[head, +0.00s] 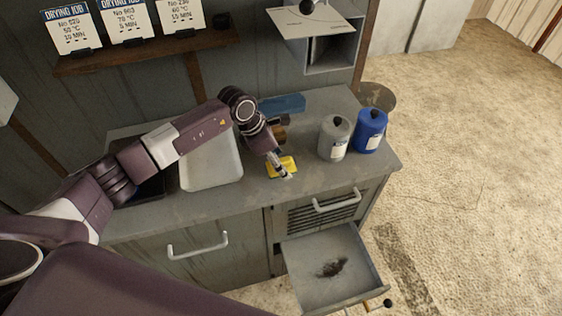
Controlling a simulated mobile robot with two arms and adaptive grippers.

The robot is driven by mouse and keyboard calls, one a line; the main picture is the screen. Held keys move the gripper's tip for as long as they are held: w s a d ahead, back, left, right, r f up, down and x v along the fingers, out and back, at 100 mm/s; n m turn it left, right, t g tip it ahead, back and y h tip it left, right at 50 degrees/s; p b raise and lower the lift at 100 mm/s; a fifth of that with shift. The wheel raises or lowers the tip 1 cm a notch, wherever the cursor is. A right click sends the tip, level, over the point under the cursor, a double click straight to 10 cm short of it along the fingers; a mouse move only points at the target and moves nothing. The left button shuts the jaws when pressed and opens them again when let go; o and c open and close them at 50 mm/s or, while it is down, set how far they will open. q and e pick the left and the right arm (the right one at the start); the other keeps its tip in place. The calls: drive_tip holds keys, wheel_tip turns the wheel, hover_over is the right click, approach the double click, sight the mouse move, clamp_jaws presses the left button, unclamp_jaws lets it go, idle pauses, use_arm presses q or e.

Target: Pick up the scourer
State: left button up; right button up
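The scourer looks like the small yellow pad (290,161) on the grey worktop, left of the grey canister. My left gripper (284,174) reaches down onto it from above, and its fingers cover part of the pad. Yellow shows on both sides of the fingers. I cannot tell whether the fingers are closed on the pad or only over it. The pad appears to be at worktop level. My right gripper is not in view.
A grey canister (334,138) and a blue canister (369,130) stand right of the pad. A white tray (211,164) lies left, and a blue block (282,104) is behind. An open drawer (334,265) juts out below the worktop (236,199). A wall shelf (150,49) holds cards.

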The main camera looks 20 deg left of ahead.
sight(281, 160)
use_arm(q)
drive_tip(key=shift+d+f, duration=0.15)
drive_tip(key=shift+f, duration=0.3)
drive_tip(key=c, duration=1.3)
drive_tip(key=shift+o, duration=0.2)
drive_tip(key=shift+r, duration=0.1)
drive_tip(key=shift+w+r, duration=0.1)
drive_tip(key=shift+r, duration=0.35)
wheel_tip(281, 160, up, 19)
drive_tip(key=b, duration=0.6)
